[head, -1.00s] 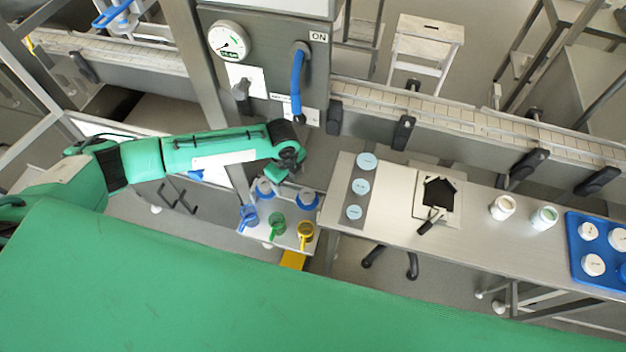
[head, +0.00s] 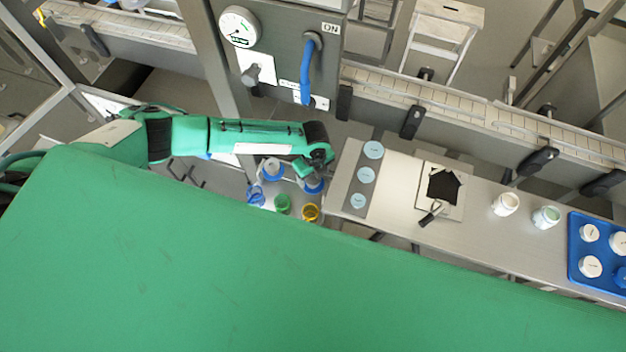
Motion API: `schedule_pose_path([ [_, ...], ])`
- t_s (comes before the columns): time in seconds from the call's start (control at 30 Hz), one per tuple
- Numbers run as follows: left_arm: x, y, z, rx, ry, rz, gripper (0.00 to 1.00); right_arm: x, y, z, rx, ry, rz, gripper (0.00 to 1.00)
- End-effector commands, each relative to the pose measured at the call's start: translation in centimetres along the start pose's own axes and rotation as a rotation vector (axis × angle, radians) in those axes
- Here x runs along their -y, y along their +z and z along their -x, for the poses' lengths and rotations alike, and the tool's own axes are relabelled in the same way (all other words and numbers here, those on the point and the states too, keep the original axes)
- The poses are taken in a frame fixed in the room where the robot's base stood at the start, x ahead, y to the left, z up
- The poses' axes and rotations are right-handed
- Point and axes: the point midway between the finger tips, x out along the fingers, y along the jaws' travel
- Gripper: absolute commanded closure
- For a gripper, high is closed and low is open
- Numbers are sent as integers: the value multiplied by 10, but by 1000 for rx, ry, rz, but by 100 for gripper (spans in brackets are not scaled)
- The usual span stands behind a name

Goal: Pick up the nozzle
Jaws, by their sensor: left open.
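On the small side table, two grey pieces with blue rings look like nozzles: a left one (head: 272,168) and a right one (head: 314,187). My left gripper (head: 316,174) is open at the right one, partly covering it from above. I cannot tell whether the fingers touch it or are around it. My right gripper is not in view.
Blue (head: 255,196), green (head: 282,204) and yellow (head: 310,212) cup-like pieces stand close in front of the nozzles. A steel table (head: 400,210) is just to the right. The grey machine (head: 285,65) with a blue handle (head: 309,72) stands behind.

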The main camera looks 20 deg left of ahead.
Motion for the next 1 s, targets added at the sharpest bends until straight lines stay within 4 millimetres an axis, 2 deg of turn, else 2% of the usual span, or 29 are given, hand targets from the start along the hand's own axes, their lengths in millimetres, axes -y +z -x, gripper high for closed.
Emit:
schedule_pose_path([
  [0.03, -1, 1, -3, 0, 2, 1, 30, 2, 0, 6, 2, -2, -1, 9],
  [0.2, -1, 1, -23, -1, 2, 1, 30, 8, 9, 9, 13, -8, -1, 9],
  [0.37, -1, 2, -29, 0, 0, 0, 30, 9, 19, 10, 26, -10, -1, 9],
  [0.53, -1, 2, -29, -1, 0, 1, 30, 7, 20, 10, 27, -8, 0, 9],
  [0.57, -1, 2, -29, -1, 0, 1, 34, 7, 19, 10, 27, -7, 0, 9],
  [0.8, -1, 2, -29, -1, 0, 1, 81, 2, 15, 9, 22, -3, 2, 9],
  [1.0, -1, 2, -28, -1, -1, 1, 83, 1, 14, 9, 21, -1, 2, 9],
])
